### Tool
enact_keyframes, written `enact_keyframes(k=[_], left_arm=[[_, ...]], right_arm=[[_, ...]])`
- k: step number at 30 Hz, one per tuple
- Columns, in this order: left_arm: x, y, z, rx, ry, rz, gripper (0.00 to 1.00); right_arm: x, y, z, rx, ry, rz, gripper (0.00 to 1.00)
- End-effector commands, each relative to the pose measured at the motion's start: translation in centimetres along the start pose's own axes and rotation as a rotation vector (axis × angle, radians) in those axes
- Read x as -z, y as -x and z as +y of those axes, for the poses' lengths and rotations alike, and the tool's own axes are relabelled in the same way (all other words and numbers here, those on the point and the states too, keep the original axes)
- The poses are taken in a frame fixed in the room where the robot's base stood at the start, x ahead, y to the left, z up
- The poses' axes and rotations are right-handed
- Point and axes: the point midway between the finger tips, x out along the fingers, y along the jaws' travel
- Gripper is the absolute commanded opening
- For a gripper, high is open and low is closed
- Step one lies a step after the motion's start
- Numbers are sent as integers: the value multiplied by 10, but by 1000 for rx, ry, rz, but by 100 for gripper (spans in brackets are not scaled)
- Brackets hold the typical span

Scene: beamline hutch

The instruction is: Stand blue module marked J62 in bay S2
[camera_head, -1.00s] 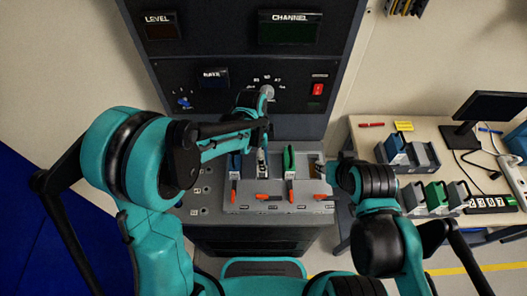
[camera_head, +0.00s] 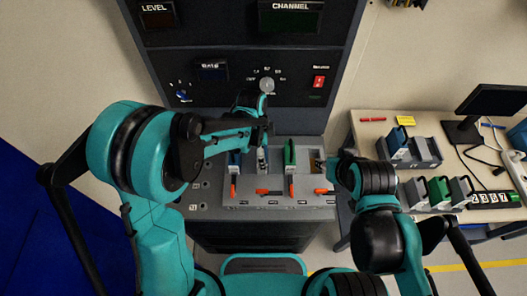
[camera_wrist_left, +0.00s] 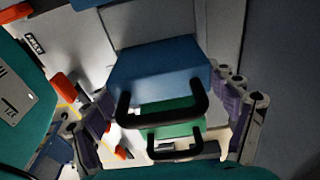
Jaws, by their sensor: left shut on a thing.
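My left gripper (camera_head: 262,130) reaches over the console's row of bays. In the left wrist view it is shut on a blue module (camera_wrist_left: 160,70) with a black loop handle; its marking is not readable. In the head view the gripper hides most of this module. The bay rack (camera_head: 280,213) also holds a blue module (camera_head: 234,160) at its left end and a green module (camera_head: 289,155) right of the gripper. A green module (camera_wrist_left: 172,130) shows beyond the held one in the wrist view. My right gripper (camera_head: 335,168) is near the rack's right end; its fingers are unclear.
Orange levers line the rack's front, such as the second lever (camera_head: 268,192), turned sideways. The panel with a knob (camera_head: 267,86) rises behind. On the right, a side table (camera_head: 375,135) carries holders with blue, green and grey modules, a monitor (camera_head: 492,108) and cables.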

Motion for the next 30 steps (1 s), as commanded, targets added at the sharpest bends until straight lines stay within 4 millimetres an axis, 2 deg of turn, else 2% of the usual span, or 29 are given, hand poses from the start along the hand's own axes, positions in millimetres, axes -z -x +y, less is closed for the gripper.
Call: enact_keyframes(k=[29,30], left_arm=[[-1,-10,0,0,0,0,51],[-1,-10,0,0,0,0,88]], right_arm=[[-6,-8,0,0,0,0,40],[-6,-8,0,0,0,0,40]])
